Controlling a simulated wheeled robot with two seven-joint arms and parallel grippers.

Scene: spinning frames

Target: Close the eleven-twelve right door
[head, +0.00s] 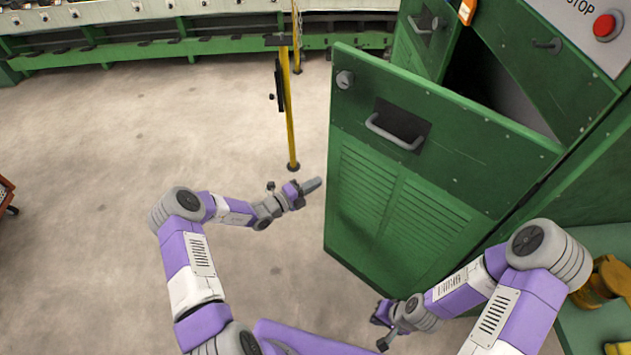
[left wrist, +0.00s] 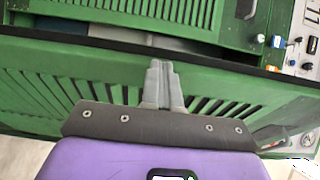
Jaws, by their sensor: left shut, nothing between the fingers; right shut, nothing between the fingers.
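A green door (head: 400,180) with a grey handle (head: 395,133), a round knob and louvre slats stands swung open from a green cabinet. I cannot read any number on the doors. My left gripper (head: 312,185) is shut and empty, just left of the open door's free edge. In the left wrist view its shut fingers (left wrist: 162,85) are in front of slatted green metal; contact cannot be told. My right gripper (head: 383,340) is low, near the door's bottom; its fingertips are small and partly hidden.
A red stop button (head: 605,26) sits on the grey panel at top right. A yellow post (head: 290,110) stands on the floor behind the door. A yellow object (head: 606,280) lies on a green ledge at right.

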